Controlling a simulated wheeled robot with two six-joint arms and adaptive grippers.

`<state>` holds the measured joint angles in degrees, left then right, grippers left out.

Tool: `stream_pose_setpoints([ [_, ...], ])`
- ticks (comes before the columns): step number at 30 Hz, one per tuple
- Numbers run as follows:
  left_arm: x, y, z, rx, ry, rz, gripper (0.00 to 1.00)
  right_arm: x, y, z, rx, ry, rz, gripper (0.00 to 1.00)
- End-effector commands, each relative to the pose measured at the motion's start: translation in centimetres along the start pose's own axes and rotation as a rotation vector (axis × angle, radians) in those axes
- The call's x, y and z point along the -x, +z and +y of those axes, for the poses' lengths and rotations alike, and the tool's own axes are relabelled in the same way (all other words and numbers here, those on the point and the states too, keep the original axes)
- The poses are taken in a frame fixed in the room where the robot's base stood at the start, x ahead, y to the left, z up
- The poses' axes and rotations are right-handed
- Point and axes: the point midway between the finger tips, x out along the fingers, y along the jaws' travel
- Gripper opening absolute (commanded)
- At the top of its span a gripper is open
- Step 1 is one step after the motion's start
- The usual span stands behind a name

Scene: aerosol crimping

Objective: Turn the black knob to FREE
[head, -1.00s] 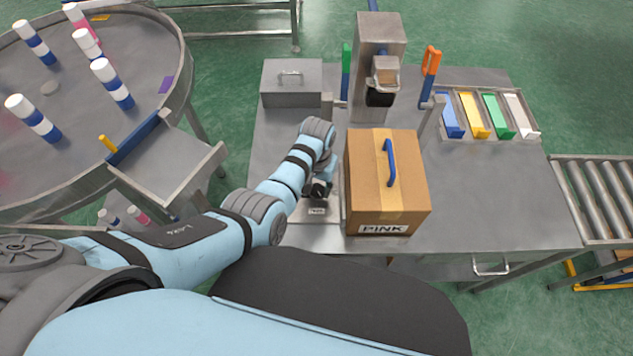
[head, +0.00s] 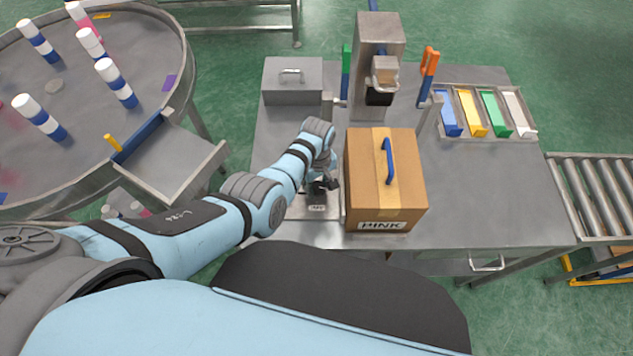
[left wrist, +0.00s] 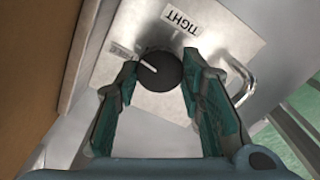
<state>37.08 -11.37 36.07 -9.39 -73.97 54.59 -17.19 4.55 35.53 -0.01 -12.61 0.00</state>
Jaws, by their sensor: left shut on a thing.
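The black knob (left wrist: 160,72) sits on a light metal plate (left wrist: 225,50) in the left wrist view. Its white pointer line points left and slightly up there. A label reading TIGHT (left wrist: 180,18) is above the knob, upside down. A second, smaller label (left wrist: 121,50) lies at upper left, too oblique to read. My left gripper (left wrist: 166,74) is shut on the knob, one finger on each side. In the head view my left gripper (head: 329,183) is low over the plate, left of the box, and mostly hides the knob. My right gripper is not in view.
A cardboard box (head: 408,190) marked PINK stands close to the right of my left gripper. Behind it is the crimping machine (head: 380,40). A lidded metal box (head: 292,95) is at back left, coloured trays (head: 468,113) at back right. The bench's right part is clear.

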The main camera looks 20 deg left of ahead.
Motion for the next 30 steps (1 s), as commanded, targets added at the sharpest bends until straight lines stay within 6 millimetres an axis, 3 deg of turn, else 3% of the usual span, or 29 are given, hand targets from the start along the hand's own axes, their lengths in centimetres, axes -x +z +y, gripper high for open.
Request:
stream_pose_setpoints([
  [9,0.10,-0.20,0.05,0.129,0.002,0.005,0.08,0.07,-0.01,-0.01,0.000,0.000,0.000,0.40],
  [25,0.11,-0.20,0.07,0.154,0.003,0.005,0.08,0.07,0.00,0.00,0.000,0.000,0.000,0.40],
  [26,0.11,-0.20,0.07,0.154,0.003,0.005,0.39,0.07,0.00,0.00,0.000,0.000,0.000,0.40],
  [29,0.09,-0.16,0.06,0.153,0.003,0.004,0.55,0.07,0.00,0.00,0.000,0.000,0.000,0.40],
  [30,0.08,-0.14,0.05,0.153,0.002,0.003,0.56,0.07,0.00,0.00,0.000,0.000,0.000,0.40],
])
